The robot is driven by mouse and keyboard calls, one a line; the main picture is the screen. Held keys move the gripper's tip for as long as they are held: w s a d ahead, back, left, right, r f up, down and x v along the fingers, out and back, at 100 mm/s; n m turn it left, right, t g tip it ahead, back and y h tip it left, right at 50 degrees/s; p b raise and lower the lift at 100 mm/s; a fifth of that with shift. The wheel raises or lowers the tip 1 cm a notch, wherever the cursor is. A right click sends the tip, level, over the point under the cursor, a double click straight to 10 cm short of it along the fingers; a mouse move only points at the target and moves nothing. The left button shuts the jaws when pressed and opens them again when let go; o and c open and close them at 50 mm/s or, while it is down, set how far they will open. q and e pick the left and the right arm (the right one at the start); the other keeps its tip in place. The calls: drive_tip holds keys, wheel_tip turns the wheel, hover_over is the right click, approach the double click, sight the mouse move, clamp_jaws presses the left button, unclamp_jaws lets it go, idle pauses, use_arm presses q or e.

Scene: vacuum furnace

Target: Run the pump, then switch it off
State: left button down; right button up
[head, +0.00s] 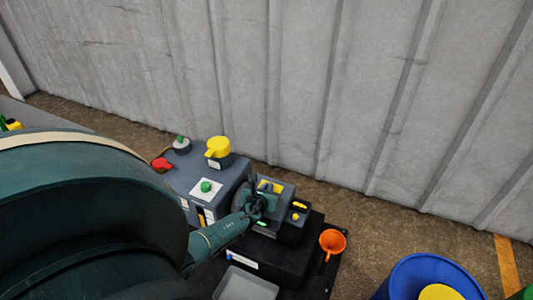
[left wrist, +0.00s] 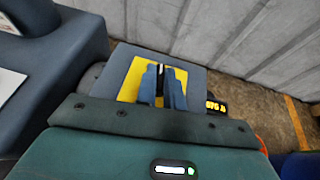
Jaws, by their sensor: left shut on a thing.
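The dark blue-grey pump unit (head: 284,190) sits on a black base, with a yellow plate (head: 277,187) on top. My left gripper (head: 262,192) is over this plate. In the left wrist view its two fingers (left wrist: 161,86) point down at the yellow plate (left wrist: 131,80) and are close together, shut on a small switch knob there. The knob is mostly hidden between the fingers; a thin pale and dark strip shows at their far end. A small dark display with yellow digits (left wrist: 215,106) is to the right of the plate. My right gripper is not in view.
Left of the pump stands a blue-grey cabinet (head: 181,180) with a green button (head: 206,187), a red handle (head: 160,164) and a yellow valve handle (head: 218,146). An orange funnel (head: 332,241), a grey tray (head: 245,286) and a blue drum (head: 395,278) are nearby. A corrugated wall (head: 300,80) rises behind.

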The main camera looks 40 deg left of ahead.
use_arm(q)
drive_tip(key=shift+w+d+r+n+g+y+p, duration=0.1)
drive_tip(key=shift+d+n+g+y+p, duration=0.1)
drive_tip(key=shift+n+y, duration=0.25)
drive_tip(key=shift+d+n+g+y+p, duration=0.1)
drive_tip(key=shift+n+g+y+p, duration=0.1)
drive_tip(key=shift+n+y, duration=0.2)
drive_tip(key=shift+n+g+y, duration=0.5)
drive_tip(key=shift+n+y, duration=0.15)
drive_tip(key=shift+n+g+y, duration=0.6)
drive_tip(key=shift+n+y, duration=0.1)
drive_tip(key=shift+n, duration=0.1)
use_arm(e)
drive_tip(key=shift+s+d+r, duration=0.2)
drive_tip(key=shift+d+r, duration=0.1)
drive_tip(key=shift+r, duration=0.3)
use_arm(q)
drive_tip(key=shift+w, duration=0.1)
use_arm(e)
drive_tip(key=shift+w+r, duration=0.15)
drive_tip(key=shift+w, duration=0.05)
use_arm(q)
drive_tip(key=c, duration=1.5)
unclamp_jaws()
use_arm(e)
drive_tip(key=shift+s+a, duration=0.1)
